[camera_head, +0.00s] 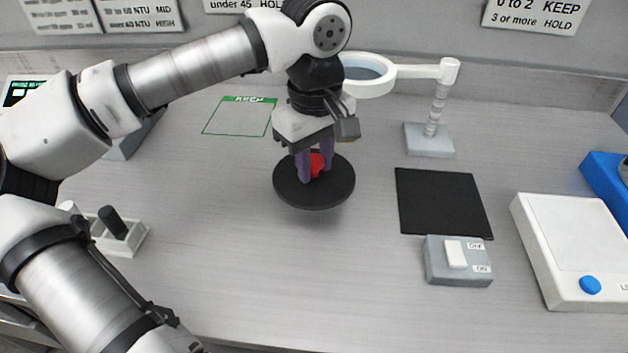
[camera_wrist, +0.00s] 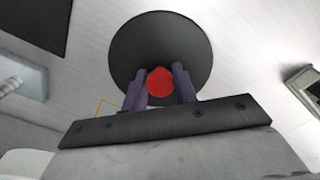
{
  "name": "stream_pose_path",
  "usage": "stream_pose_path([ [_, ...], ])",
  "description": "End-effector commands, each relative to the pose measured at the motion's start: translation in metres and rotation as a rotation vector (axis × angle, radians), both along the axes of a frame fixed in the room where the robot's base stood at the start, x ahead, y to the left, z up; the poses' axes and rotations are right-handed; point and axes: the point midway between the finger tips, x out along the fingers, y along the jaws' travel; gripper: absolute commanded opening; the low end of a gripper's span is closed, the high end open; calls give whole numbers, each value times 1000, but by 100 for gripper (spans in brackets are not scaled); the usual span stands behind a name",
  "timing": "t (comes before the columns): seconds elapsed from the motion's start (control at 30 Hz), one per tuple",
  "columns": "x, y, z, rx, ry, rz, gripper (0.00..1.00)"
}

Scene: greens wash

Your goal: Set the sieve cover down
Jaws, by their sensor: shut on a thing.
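The sieve cover is a round black disc (camera_head: 330,191) with a red knob (camera_head: 317,164) at its centre. My gripper (camera_head: 315,168) is shut on the red knob from above, with a purple finger on each side. The cover looks level and seems to hang a little above the table; the exact gap is hard to tell. In the wrist view the black disc (camera_wrist: 160,40) spreads out beyond the fingers, with the red knob (camera_wrist: 159,82) between them. What lies under the cover is hidden.
A green-outlined rectangle (camera_head: 238,117) is marked behind left. A magnifier lamp (camera_head: 429,138), black mat (camera_head: 442,201), grey switch box (camera_head: 458,260) and white scale (camera_head: 575,245) stand to the right. A white rack (camera_head: 122,238) is at left. The front middle table is clear.

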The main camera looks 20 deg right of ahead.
Motion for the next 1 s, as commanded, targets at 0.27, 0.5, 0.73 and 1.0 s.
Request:
stream_pose_path([
  [0.27, 0, 0, -23, 1, 3, 0, 4],
  [0.5, 0, 0, -52, 0, 0, -1, 4],
  [0.73, 0, 0, -52, 0, 0, 0, 4],
  [1.0, 0, 0, -54, 0, 0, 0, 49],
])
